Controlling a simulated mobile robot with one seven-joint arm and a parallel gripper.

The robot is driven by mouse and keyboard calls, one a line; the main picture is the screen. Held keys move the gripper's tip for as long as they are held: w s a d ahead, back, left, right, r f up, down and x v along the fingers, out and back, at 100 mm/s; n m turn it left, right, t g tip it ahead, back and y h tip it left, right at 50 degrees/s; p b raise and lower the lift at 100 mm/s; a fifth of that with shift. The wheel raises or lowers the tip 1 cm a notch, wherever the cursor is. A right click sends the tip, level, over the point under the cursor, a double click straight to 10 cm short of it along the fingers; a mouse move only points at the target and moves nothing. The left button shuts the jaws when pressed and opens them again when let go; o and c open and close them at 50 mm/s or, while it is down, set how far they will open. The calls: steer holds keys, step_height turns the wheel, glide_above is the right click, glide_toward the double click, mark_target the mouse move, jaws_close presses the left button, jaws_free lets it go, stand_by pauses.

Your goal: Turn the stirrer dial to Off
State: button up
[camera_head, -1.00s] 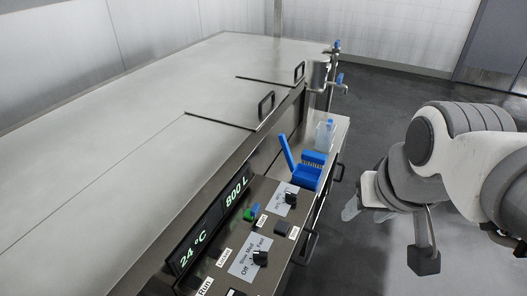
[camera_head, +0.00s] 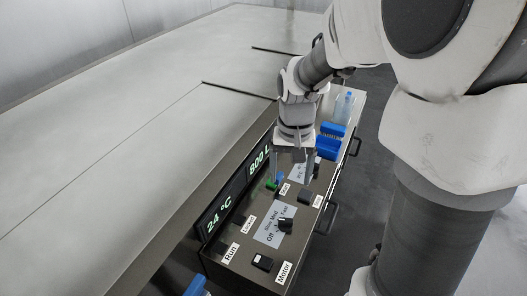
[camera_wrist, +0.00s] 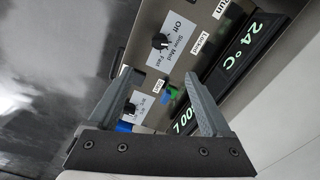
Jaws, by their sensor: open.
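The stirrer dial is a black knob (camera_head: 286,225) on a light plate marked Off, Slow, Med and Fast, on top of the steel control panel (camera_head: 240,268). In the wrist view the knob (camera_wrist: 160,41) lies beyond my fingertips, with the Off mark to its right. I cannot tell surely which mark it points to. My gripper (camera_head: 292,168) is open and empty, pointing down over the far part of the panel, beyond the stirrer dial and apart from it. Its two fingers (camera_wrist: 160,78) frame the panel in the wrist view.
Green (camera_head: 271,185) and blue controls and a second dial (camera_wrist: 130,107) lie near my gripper. A black switch (camera_head: 263,262) labelled Motor is at the near end. A display (camera_head: 232,195) edges the panel. A blue holder (camera_head: 330,138) stands beyond. Handles (camera_head: 328,215) stick out at the right.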

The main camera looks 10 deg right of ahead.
mark_target(285, 219)
step_height(285, 219, down, 17)
steer(key=b, duration=0.3)
steer(key=shift+d, duration=0.1)
steer(key=shift+c, duration=0.3)
jaws_close()
steer(key=n, duration=0.3)
steer(key=shift+n, duration=0.4)
steer(key=shift+n+p, duration=0.35)
steer(key=shift+n, duration=1.75)
